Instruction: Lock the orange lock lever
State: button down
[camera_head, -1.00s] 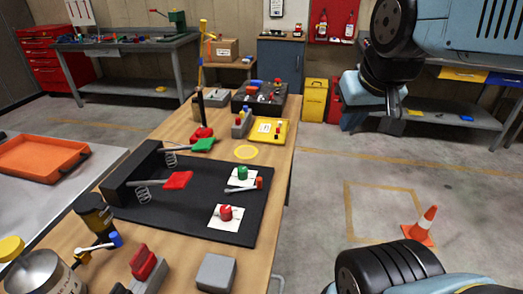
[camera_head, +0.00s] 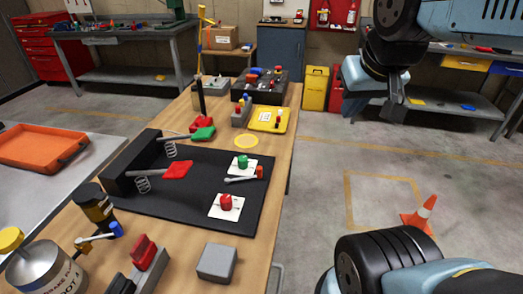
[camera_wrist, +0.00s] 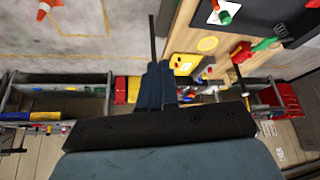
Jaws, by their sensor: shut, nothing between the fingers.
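I cannot make out a clearly orange lock lever. A thin grey lever (camera_head: 240,179) with a red-orange end lies on the black board (camera_head: 190,208), between a green knob (camera_head: 242,162) and a red knob (camera_head: 226,202) on white plates. A red paddle lever (camera_head: 178,171) and a green paddle lever (camera_head: 204,134) with springs stand at the board's left. My gripper (camera_head: 396,96) hangs at the upper right over the floor, well apart from the bench. It is shut and empty; its dark fingers also show in the wrist view (camera_wrist: 155,80).
The wooden bench (camera_head: 185,265) also holds a grey block (camera_head: 216,262), a can (camera_head: 45,270), a lever with a blue end (camera_head: 98,239) and a yellow tray (camera_head: 269,118). Open floor lies right of the bench.

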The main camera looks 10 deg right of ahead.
jog(key=w+a+f+n+g+y, duration=0.2)
jog(key=w+f+n, duration=0.3)
jog(key=w, duration=0.3)
jog(key=w+a+f+n+g+y, duration=0.1)
jog(key=w+a+f+n+g, duration=0.3)
jog(key=w, duration=0.4)
jog(key=w+a+f+n+g+y, duration=0.2)
jog(key=w+f+n+g, duration=0.2)
jog(key=w+f+n, duration=0.4)
jog(key=shift+w+a+y, duration=0.2)
jog(key=shift+a+y, duration=0.1)
jog(key=shift+a, duration=0.1)
jog(key=x, duration=0.9)
jog(key=shift+s+a+f, duration=0.2)
jog(key=shift+s+f, duration=0.05)
jog(key=shift+s, duration=0.1)
jog(key=s, duration=0.3)
jog(key=shift+s+a+f, duration=0.15)
jog(key=shift+s+a, duration=0.1)
jog(key=shift+a, duration=0.15)
jog(key=shift+s, duration=0.25)
jog(key=shift+d, duration=0.1)
